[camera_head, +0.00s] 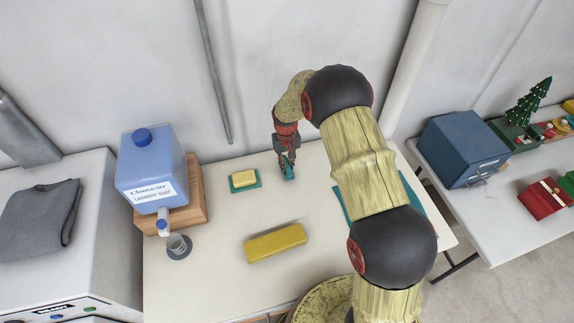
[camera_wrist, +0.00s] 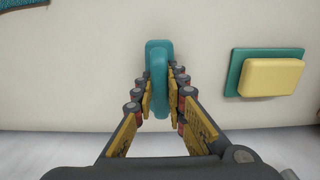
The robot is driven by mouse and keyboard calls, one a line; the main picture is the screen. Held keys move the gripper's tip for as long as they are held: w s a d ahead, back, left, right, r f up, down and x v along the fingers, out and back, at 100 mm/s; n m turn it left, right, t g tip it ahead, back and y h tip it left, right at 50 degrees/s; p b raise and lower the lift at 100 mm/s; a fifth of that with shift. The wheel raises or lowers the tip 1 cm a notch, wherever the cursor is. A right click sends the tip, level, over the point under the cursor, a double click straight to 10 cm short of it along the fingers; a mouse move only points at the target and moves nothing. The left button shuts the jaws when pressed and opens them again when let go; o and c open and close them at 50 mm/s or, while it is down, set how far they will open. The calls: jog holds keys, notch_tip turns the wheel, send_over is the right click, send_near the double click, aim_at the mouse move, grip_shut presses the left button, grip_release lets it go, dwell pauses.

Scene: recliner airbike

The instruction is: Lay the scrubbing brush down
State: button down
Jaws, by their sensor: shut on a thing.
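The scrubbing brush (camera_head: 289,173) is a small teal piece near the back edge of the white table (camera_head: 205,262). My gripper (camera_head: 286,160) points down over it and is shut on it. In the wrist view, the brush (camera_wrist: 157,60) is a long rounded teal shape between the two fingers of my gripper (camera_wrist: 160,88). Its far end sticks out past the fingertips. Bristles do not show, and I cannot tell whether the brush touches the table.
A yellow block on a teal dish (camera_head: 234,188) lies left of my gripper. A yellow bar (camera_head: 275,243) lies nearer the front. A blue jug (camera_head: 152,168) on a wooden stand (camera_head: 193,205) stands at the left. A teal mat (camera_head: 414,197) lies partly behind my arm.

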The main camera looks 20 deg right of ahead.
jog(key=shift+f, duration=0.4)
jog(key=c, duration=2.1)
grip_release()
jog(key=shift+r, duration=0.2)
jog(key=shift+r+p, duration=0.85)
jog(key=shift+r, duration=1.2)
jog(key=shift+o, duration=0.7)
jog(key=o, duration=0.4)
